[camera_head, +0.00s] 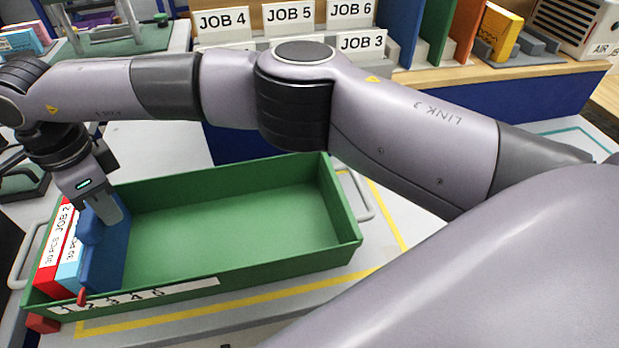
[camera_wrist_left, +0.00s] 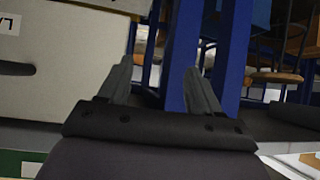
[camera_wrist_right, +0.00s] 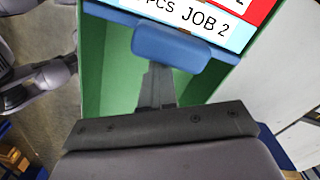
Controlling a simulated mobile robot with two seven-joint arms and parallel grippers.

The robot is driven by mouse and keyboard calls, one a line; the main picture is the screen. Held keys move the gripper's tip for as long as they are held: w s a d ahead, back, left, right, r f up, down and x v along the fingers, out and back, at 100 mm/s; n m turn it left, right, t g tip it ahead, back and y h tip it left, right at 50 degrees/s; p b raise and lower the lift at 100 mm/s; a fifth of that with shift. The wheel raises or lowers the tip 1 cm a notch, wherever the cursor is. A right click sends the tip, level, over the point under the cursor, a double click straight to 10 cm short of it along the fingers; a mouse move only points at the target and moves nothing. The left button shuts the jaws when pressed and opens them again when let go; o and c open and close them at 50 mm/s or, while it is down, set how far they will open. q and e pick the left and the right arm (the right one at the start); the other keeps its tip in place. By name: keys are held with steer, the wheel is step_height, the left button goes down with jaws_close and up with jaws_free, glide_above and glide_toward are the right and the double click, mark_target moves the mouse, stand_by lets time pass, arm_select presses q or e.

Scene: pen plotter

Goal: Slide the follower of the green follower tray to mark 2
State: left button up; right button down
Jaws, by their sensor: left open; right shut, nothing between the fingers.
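The green follower tray (camera_head: 250,270) lies on the pale table at lower left of the head view. Its blue follower (camera_head: 112,250) stands near the left end, against the red JOB 2 box (camera_head: 50,255) and a light blue box (camera_head: 70,270). A red pointer (camera_head: 82,297) shows between 1 and 2 on the white number strip (camera_head: 185,288). My right gripper (camera_head: 112,215) is shut and empty inside the tray, on the open side of the follower. The right wrist view shows its fingers at the follower's blue grip (camera_wrist_right: 170,48); contact is unclear. My left gripper (camera_wrist_left: 158,80) is open and empty, away from the tray.
The tray is empty right of the follower. Metal handles (camera_head: 362,195) stick out at its ends. A yellow line (camera_head: 270,293) marks the table around it. Behind stand JOB card holders (camera_head: 290,15) and colored dividers (camera_head: 436,35). My right arm crosses above the tray.

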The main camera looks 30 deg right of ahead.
steer(key=shift+d, duration=0.2)
steer(key=shift+s+d, duration=0.2)
steer(key=shift+d, duration=0.2)
step_height(320, 180, up, 8)
steer(key=p, duration=0.5)
stand_by(0.4)
stand_by(0.5)
